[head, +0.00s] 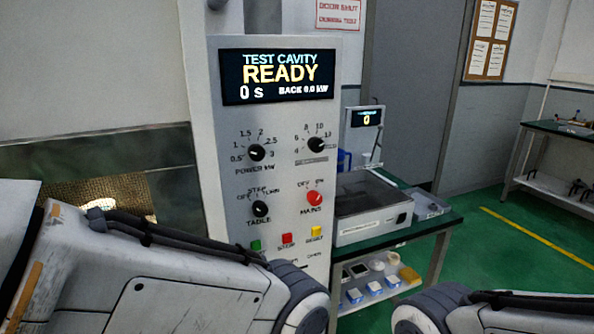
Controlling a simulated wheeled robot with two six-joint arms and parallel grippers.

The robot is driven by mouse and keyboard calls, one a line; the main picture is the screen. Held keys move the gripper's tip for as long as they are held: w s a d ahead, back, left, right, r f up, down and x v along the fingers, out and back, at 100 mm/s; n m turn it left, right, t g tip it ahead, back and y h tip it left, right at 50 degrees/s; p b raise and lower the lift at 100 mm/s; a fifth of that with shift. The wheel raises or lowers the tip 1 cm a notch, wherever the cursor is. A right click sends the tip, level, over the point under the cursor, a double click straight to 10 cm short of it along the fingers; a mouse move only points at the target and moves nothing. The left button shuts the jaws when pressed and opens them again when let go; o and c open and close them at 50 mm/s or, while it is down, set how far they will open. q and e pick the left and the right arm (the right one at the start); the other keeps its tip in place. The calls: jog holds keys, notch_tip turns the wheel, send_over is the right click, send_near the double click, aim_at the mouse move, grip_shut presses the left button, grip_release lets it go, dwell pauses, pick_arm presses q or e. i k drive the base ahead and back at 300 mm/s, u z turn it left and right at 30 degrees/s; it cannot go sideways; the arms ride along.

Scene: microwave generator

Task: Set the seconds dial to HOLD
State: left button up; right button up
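The black upper-right dial (316,145) sits on the grey control panel (285,180). Figures 4, 6, 8 and 10 run around it, with smaller marks at its right that I cannot read clearly. Its caption is too blurred to read; no SECONDS or HOLD lettering is legible. Its white mark seems to point up and right. The display (277,77) above reads TEST CAVITY READY, 0 s, BACK 0.0 kW. My arms cross the bottom of the head view at left and right, but neither gripper shows.
Beside it are the POWER kW dial (256,153), the TABLE dial (260,209) and the red MAINS knob (314,198). Green (256,245), red (287,238) and yellow (317,232) buttons lie below. A bench (437,222) with a scale-like device (372,207) stands right.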

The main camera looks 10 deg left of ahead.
aim_at(316, 144)
jog(key=k, duration=1.3)
jog(key=z, duration=0.7)
jog(key=i, duration=1.15)
jog(key=u, duration=0.65)
jog(key=i, duration=0.5)
jog(key=u, duration=0.55)
